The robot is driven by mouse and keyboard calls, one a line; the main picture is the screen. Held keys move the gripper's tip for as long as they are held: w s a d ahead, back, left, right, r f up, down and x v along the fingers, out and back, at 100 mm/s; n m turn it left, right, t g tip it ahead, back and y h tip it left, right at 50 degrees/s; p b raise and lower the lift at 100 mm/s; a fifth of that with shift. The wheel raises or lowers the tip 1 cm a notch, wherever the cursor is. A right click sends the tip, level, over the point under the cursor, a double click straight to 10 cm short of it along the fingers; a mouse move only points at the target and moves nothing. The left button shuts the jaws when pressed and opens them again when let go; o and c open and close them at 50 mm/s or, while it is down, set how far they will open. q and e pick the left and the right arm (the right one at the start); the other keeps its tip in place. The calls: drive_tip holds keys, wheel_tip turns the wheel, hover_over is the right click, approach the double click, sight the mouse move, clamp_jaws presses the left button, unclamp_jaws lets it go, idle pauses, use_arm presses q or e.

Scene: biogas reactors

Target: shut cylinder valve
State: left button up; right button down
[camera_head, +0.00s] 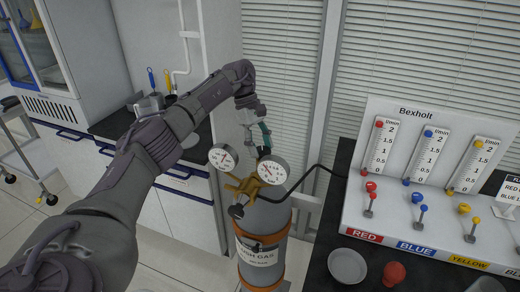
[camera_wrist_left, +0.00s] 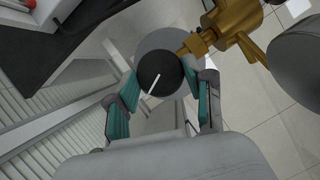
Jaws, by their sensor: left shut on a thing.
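The gas cylinder (camera_head: 264,222) stands upright at the middle of the head view, with orange bands and a label. Its brass regulator (camera_head: 240,185) carries two round white gauges. My left gripper (camera_head: 262,147) reaches down to the cylinder's top, behind the gauges. In the left wrist view, a round black valve knob (camera_wrist_left: 160,70) with a white line sits between the teal finger pads of my left gripper (camera_wrist_left: 161,84), which is shut on it. The brass fitting (camera_wrist_left: 200,42) runs off to the upper right. In the head view the knob is hidden.
A black table (camera_head: 318,256) at the right bears the white Bexholt flowmeter panel (camera_head: 405,155), a small bowl (camera_head: 347,266) and a red knob-like object (camera_head: 394,273). A black hose (camera_head: 312,174) runs from the regulator to it. Cabinets with a counter (camera_head: 115,124) stand at the left.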

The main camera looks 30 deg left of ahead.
sight(261, 149)
use_arm(q)
drive_tip(key=m, duration=0.2)
drive_tip(key=m+g, duration=0.1)
drive_tip(key=m, duration=0.1)
drive_tip(key=shift+w+m+g+y+b, duration=0.15)
drive_tip(key=shift+m+g+y+b, duration=0.15)
drive_tip(key=shift+y+b, duration=0.1)
idle(0.4)
drive_tip(key=o, duration=1.2)
drive_tip(key=shift+c, duration=0.2)
wheel_tip(261, 149, up, 10)
drive_tip(key=shift+f, duration=0.1)
